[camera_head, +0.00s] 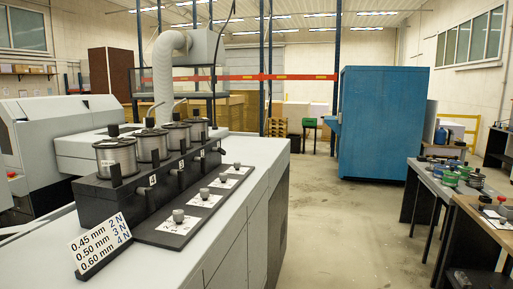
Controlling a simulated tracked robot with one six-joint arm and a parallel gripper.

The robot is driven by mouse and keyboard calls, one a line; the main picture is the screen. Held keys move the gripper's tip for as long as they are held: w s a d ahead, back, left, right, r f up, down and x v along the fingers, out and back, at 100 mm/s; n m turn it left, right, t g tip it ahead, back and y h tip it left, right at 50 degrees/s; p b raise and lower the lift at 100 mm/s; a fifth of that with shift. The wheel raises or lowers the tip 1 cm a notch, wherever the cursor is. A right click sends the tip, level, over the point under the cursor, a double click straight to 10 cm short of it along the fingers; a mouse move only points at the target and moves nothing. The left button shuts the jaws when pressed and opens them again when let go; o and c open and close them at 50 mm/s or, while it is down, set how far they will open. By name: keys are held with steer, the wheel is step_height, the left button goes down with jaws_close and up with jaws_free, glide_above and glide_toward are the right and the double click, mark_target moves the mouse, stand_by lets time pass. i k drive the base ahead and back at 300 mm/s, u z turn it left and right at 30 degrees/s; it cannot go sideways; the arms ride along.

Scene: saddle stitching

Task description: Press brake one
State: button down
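A black stand (110,200) on the grey machine holds a row of several wire spools, the nearest one (116,157) at the left. On the black strip in front is a row of grey knobs on white labelled plates: the nearest knob (178,216), the second (204,193) and the third (223,177), with another farther back. I cannot tell which knob or spool is brake one. My gripper is not in view.
A white sign (100,246) lists 0.45, 0.50 and 0.60 mm with 2, 3 and 4 N. The grey machine top (230,215) is bare right of the knobs. Open floor (340,220) lies beyond. A blue cabinet (380,120) and cluttered tables (440,180) stand at right.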

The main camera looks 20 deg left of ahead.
mark_target(220, 150)
steer(key=z, duration=0.15)
steer(key=i, duration=2.35)
steer(key=u, duration=2.15)
